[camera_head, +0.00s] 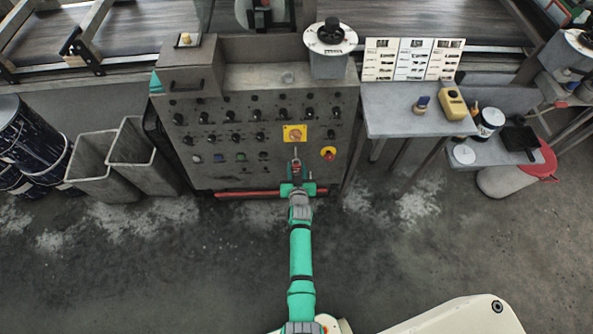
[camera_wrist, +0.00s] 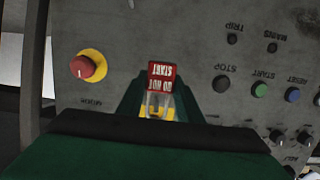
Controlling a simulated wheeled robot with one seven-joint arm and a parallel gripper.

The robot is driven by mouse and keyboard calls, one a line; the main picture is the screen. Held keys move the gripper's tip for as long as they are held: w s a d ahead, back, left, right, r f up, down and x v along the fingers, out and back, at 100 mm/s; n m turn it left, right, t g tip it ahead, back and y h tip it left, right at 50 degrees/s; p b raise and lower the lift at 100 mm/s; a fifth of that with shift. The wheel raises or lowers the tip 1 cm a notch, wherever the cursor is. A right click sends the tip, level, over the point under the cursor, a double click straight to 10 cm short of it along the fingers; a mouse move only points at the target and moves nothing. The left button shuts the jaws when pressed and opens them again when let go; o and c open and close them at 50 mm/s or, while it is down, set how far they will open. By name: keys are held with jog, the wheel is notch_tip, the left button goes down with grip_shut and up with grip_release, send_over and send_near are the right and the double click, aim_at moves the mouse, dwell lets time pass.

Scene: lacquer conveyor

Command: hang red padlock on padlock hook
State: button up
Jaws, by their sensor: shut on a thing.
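The red padlock (camera_head: 296,168) is between the fingers of my gripper (camera_head: 297,184), held in front of the grey control panel. In the wrist view the padlock (camera_wrist: 161,76) shows a red face with white "DO NOT START" lettering, upside down in the picture. A pale metal part, seemingly its shackle (camera_wrist: 152,104), shows between the dark green fingers. In the head view the padlock is just below a yellow plate with an orange-red knob (camera_head: 295,133). I cannot make out the padlock hook, nor whether the shackle touches anything.
The control panel (camera_head: 225,170) carries rows of knobs and buttons. A red emergency button on yellow (camera_head: 328,153) is close to the right of my gripper. A grey side table (camera_head: 390,121) stands right; grey bins (camera_head: 100,180) stand left. The floor in front is clear.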

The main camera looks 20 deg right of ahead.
jog(key=shift+w+d+f, duration=0.1)
jog(key=shift+w+d, duration=0.15)
jog(key=shift+w, duration=0.5)
jog(key=shift+w+d, duration=0.2)
jog(key=shift+w, duration=0.55)
jog(key=shift+w+d+f, duration=0.1)
jog(key=shift+w+f, duration=0.4)
jog(key=shift+f, duration=0.1)
jog(key=o, duration=1.2)
jog(key=v, duration=1)
jog(key=shift+s+r, duration=0.2)
jog(key=shift+s, duration=0.15)
